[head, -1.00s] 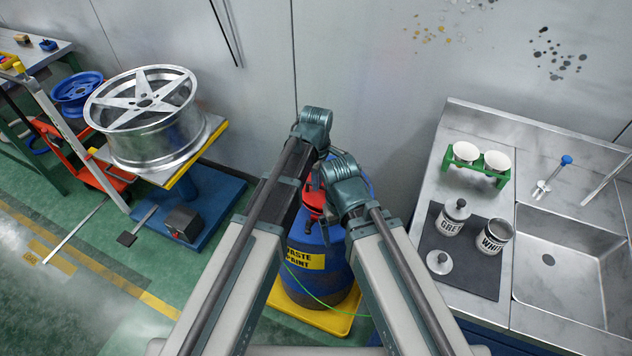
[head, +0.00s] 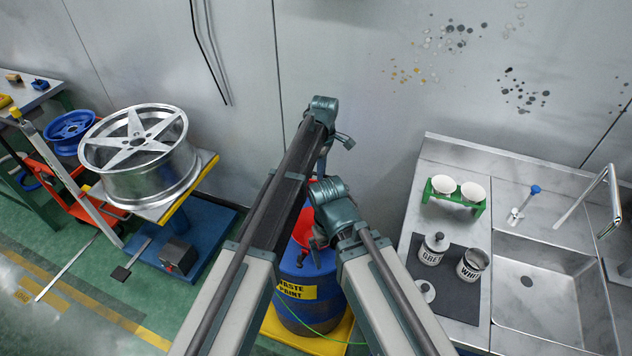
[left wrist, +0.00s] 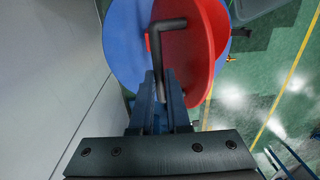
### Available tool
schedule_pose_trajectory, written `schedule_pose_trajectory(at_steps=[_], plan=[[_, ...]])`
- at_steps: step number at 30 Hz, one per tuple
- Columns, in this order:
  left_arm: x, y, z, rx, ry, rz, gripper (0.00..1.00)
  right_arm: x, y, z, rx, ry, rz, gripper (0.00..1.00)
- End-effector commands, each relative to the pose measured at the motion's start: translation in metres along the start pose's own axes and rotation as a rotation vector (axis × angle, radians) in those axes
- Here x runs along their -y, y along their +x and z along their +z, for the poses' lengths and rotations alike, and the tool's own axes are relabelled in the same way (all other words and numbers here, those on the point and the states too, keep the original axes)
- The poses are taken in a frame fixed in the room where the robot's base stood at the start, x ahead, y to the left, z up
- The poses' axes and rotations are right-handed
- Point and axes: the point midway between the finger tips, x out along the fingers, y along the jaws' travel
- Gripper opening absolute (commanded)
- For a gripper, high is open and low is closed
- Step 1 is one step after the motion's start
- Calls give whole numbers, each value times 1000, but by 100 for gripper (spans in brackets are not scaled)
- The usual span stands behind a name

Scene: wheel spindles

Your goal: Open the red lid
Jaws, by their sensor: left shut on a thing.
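The waste paint drum (head: 305,308) is blue and upright, with a yellow label. Its red lid (head: 302,228) shows between my arms in the head view, partly covered by them. In the left wrist view the red lid (left wrist: 187,62) appears tilted up beside a second red surface, above the blue drum top (left wrist: 128,45). My left gripper (left wrist: 163,95) is shut on the lid's bent dark handle (left wrist: 153,50). In the head view its fingertips are hidden behind my arms.
The drum stands on a yellow tray (head: 340,335). A sink counter (head: 445,160) with paint cans is on the right. A silver wheel (head: 140,150) rests on a blue and yellow stand (head: 195,250) at left. The grey wall is close behind the drum.

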Motion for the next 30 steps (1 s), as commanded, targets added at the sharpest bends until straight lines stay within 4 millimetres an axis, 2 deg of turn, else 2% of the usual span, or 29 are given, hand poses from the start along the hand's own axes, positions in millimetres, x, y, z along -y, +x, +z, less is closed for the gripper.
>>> schedule_pose_trajectory(at_steps=[1,3,12,21,30], plan=[[-13,0,0,1,2,3,0,0,1,0,0,0,0,100],[-22,0,0,1,2,2,0,0,1,0,0,0,0,100],[-54,4,1,1,2,0,0,1,8,0,0,0,0,100],[-72,9,1,1,2,-1,0,1,14,-1,0,0,0,100],[-77,10,1,0,2,0,0,1,15,-1,0,0,0,100]])
